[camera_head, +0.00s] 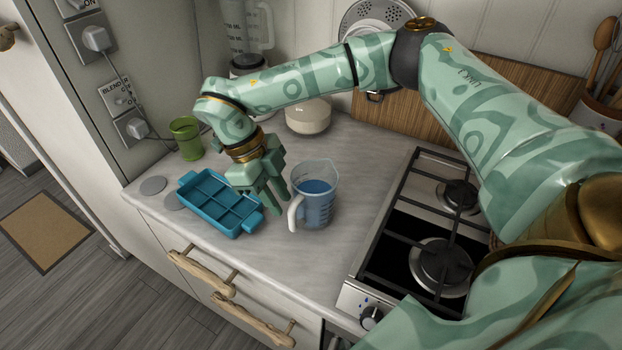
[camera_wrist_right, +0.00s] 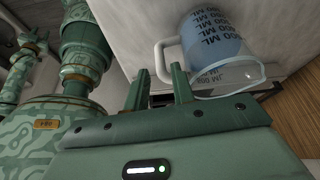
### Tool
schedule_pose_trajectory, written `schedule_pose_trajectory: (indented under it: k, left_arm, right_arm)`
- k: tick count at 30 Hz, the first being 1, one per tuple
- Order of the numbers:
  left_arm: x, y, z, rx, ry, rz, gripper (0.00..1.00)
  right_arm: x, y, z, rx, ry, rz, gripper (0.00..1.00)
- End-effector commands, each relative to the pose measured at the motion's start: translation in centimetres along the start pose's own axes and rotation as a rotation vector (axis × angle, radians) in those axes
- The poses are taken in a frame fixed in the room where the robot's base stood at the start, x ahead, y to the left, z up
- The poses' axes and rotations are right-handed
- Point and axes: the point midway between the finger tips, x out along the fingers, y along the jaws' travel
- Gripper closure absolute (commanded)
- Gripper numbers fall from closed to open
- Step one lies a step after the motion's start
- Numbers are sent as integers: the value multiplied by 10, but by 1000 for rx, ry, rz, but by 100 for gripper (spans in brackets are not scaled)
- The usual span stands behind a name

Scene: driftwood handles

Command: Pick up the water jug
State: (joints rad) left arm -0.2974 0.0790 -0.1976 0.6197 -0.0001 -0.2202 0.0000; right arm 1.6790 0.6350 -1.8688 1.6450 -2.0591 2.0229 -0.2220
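The water jug (camera_head: 316,196) is a clear measuring jug with a pale handle and bluish water in it. It stands upright on the counter, its handle towards the front left. In the right wrist view the jug (camera_wrist_right: 215,48) is ahead of the fingers, with its handle and dark ML markings visible. My right gripper (camera_head: 262,203) is just left of the jug, above the counter by the blue tray. In the wrist view the right gripper's fingers (camera_wrist_right: 160,80) are apart with nothing between them.
A blue compartment tray (camera_head: 214,203) lies left of the jug, with a green cup (camera_head: 186,138) behind it. A gas stove (camera_head: 420,235) is on the right. Counter in front of the jug is clear.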

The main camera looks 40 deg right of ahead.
Motion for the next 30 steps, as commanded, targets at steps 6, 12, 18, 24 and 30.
schedule_pose_trajectory:
  k: [6,12,18,24,30]
  left_arm:
    - [3,4,1,2,-1,6,64]
    - [7,5,3,3,-5,7,64]
    - [7,3,3,4,-5,5,64]
    - [7,1,4,3,-6,2,64]
    - [7,1,4,2,-6,2,64]
  right_arm:
    - [23,0,0,-1,2,1,75]
    - [54,0,0,-1,1,1,75]
    - [55,0,0,0,-2,0,75]
    - [54,0,0,0,-2,0,100]
    - [54,0,0,0,-2,0,100]
